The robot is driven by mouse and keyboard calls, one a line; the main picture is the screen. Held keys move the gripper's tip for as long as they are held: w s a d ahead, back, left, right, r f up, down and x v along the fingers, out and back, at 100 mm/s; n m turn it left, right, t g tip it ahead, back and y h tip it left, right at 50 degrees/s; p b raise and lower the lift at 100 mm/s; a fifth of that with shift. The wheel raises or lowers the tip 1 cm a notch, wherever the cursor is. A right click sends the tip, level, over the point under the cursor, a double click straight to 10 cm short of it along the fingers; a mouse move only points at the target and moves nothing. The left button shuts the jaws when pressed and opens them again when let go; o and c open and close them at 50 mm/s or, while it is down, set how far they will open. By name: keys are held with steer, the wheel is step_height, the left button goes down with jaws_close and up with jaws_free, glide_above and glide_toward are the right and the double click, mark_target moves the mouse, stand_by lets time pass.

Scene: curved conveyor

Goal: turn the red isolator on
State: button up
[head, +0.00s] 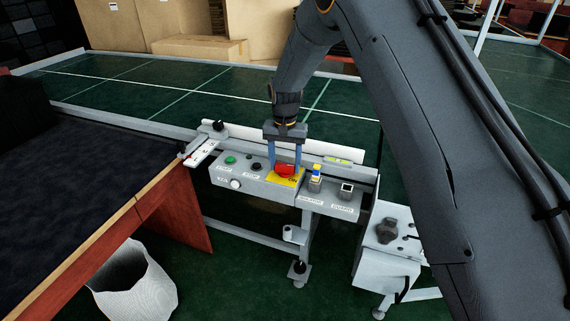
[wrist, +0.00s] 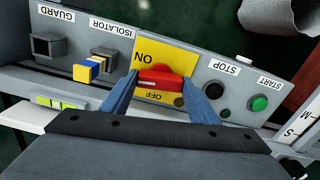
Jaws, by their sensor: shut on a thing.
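The red isolator (head: 285,170) is a rotary handle on a yellow plate (head: 273,181) on the grey control panel (head: 258,188). In the wrist view the red handle (wrist: 158,80) lies roughly crosswise, between the word ON at upper left and OFF at lower right. My gripper (head: 285,166) is down over the panel, its two blue fingers at either end of the handle and shut on it. It also shows in the wrist view (wrist: 163,88). The exact finger contact is partly hidden.
Beside the plate are a black stop button (head: 256,166), a green start button (head: 230,160) and a blue-and-yellow key-like part (head: 316,177). A guard socket (head: 346,190) is farther right. A dark conveyor (head: 75,180) and white bin (head: 135,285) are at left.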

mark_target(285, 164)
steer(key=shift+m, duration=0.9)
steer(key=o, duration=1)
steer(key=shift+o, duration=0.2)
steer(key=shift+r, duration=0.15)
step_height(285, 164, up, 7)
steer(key=shift+f+b, duration=0.15)
steer(key=shift+b, duration=0.55)
steer(key=shift+r, duration=0.45)
